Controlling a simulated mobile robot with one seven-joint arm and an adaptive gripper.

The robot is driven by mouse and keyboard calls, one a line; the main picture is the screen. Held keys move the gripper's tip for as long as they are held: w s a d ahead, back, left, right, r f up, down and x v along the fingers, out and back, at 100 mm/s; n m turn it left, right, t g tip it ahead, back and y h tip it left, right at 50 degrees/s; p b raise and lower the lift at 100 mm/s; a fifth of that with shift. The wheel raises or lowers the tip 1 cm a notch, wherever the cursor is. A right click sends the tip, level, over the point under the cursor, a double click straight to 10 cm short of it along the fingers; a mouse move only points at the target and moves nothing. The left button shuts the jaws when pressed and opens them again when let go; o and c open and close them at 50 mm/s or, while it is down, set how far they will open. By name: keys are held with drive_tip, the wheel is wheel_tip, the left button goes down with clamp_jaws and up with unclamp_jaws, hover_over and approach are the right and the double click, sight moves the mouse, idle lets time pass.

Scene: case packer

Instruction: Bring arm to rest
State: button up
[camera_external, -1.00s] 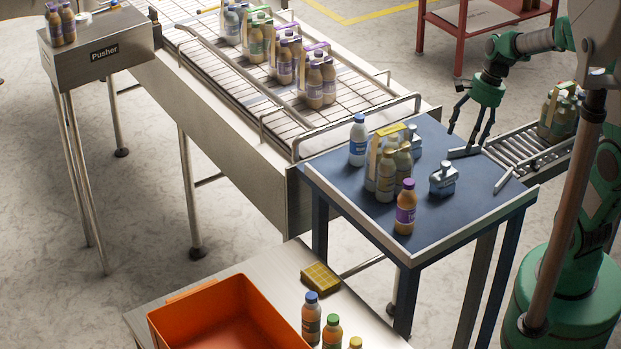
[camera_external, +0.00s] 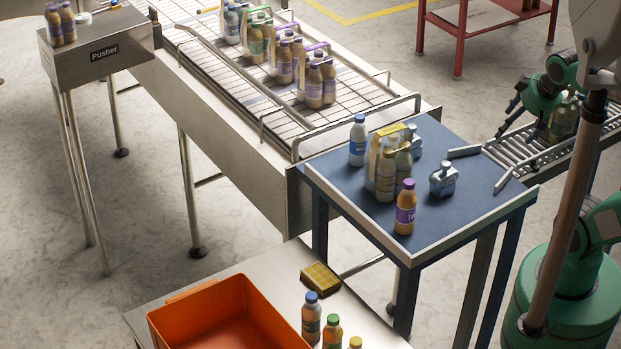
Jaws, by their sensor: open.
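My gripper (camera_external: 513,118) is at the right of the view, over the far end of the roller conveyor, with its dark fingers spread and nothing seen between them. My green arm (camera_external: 548,88) is folded back toward the upright pole at the right edge, and the pole hides part of it. A bottle pack (camera_external: 563,118) on the rollers sits just right of my gripper, partly covered by the arm. I cannot tell whether they touch.
The blue table (camera_external: 340,172) holds a bottle pack (camera_external: 386,175), a blue-capped bottle (camera_external: 357,140), a purple-capped bottle (camera_external: 405,207) and a grey-blue flask (camera_external: 443,180). The roller conveyor (camera_external: 520,153) adjoins it. An orange crate (camera_external: 215,325) and a red rack (camera_external: 487,25) stand clear of my arm.

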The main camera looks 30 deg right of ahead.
drive_tip(key=shift+f, duration=0.1)
idle(0.3)
wheel_tip(320, 180, down, 13)
drive_tip(key=b, duration=1.3)
